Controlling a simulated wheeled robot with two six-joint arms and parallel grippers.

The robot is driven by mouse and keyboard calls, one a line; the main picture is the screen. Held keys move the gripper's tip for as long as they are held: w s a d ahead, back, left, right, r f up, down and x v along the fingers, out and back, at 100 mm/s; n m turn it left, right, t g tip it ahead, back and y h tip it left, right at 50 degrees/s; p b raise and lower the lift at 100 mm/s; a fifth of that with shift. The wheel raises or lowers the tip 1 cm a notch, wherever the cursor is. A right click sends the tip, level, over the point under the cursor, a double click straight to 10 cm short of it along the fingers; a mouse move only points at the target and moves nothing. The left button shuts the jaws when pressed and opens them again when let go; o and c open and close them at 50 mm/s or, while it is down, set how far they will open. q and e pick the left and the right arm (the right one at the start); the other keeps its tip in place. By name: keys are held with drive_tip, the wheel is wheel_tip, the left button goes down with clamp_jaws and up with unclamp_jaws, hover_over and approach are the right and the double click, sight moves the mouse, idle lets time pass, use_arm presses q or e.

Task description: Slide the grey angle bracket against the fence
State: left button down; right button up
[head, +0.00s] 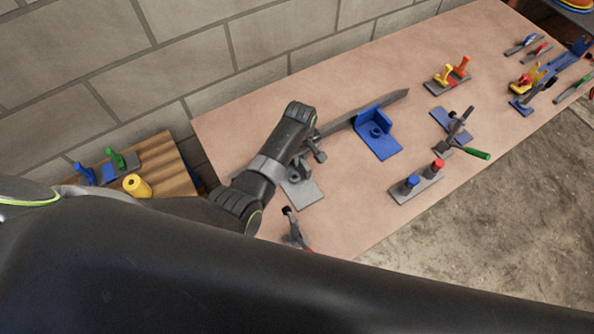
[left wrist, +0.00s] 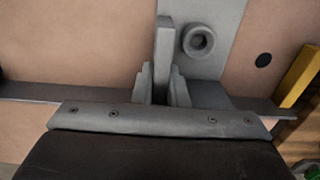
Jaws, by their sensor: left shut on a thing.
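The grey angle bracket (head: 307,192) lies on the workbench, partly hidden under my left gripper (head: 303,163). In the left wrist view its flat base with a round boss (left wrist: 225,40) and its thin upright plate (left wrist: 163,45) show. My left gripper (left wrist: 162,88) is shut on the upright plate, one finger on each side. The fence (head: 350,115) is a long grey bar running behind the bracket. In the left wrist view the fence (left wrist: 30,92) crosses near the fingers. The gripper hides where bracket and fence meet, so I cannot tell whether they touch. My right gripper is not in view.
A blue angle bracket (head: 388,146) stands by the fence to the right. A toggle clamp (head: 294,230) is near the front edge. Fixtures with red and blue knobs (head: 416,187) and a green-handled clamp (head: 458,137) stand further right. A block wall (head: 200,50) rises behind.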

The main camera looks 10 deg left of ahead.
use_arm(q)
drive_tip(key=shift+s+a+p, duration=1.8)
drive_tip(key=shift+p, duration=0.25)
drive_tip(key=shift+s+a+p, duration=0.95)
drive_tip(key=shift+s, duration=0.05)
drive_tip(key=shift+w, duration=0.1)
drive_tip(key=shift+w+a, duration=0.65)
drive_tip(key=shift+a, duration=0.1)
drive_tip(key=shift+s+a+r+p, duration=0.1)
drive_tip(key=shift+s+a+p, duration=0.2)
drive_tip(key=shift+s+a, duration=0.4)
drive_tip(key=shift+a, duration=0.05)
